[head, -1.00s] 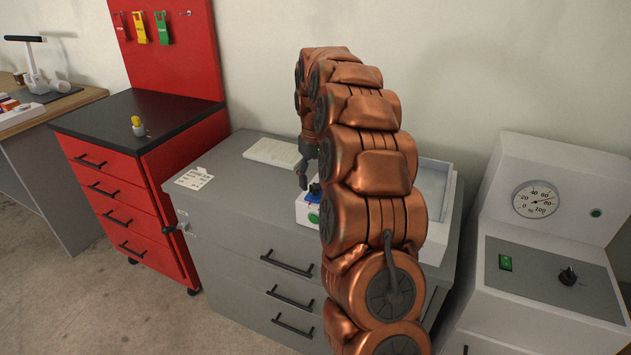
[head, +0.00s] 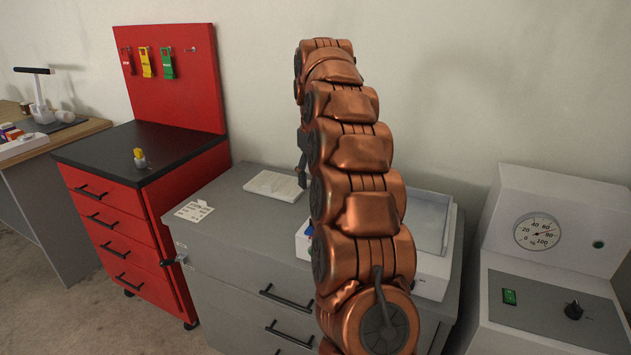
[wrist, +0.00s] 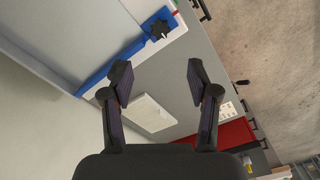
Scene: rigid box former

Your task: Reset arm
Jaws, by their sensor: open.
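My copper-coloured arm rises up the middle of the head view. My gripper (head: 302,158) shows there only in part, as dark fingers beside the arm above the grey cabinet. In the wrist view my gripper (wrist: 158,82) has its two dark fingers wide apart with nothing between them. Below it lie the grey cabinet top (wrist: 184,75) and a pale flat plate (wrist: 148,113). The white machine with a blue edge and a dark star knob (wrist: 160,28) is at the top of the wrist view. In the head view my arm hides much of that machine (head: 432,265).
A red drawer cabinet (head: 110,245) with a black top stands left, a small yellow-topped item (head: 140,158) on it. Red, yellow and green tags (head: 146,62) hang on its red panel. A white gauge console (head: 560,200) stands right. A paper card (head: 194,210) lies on the grey cabinet.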

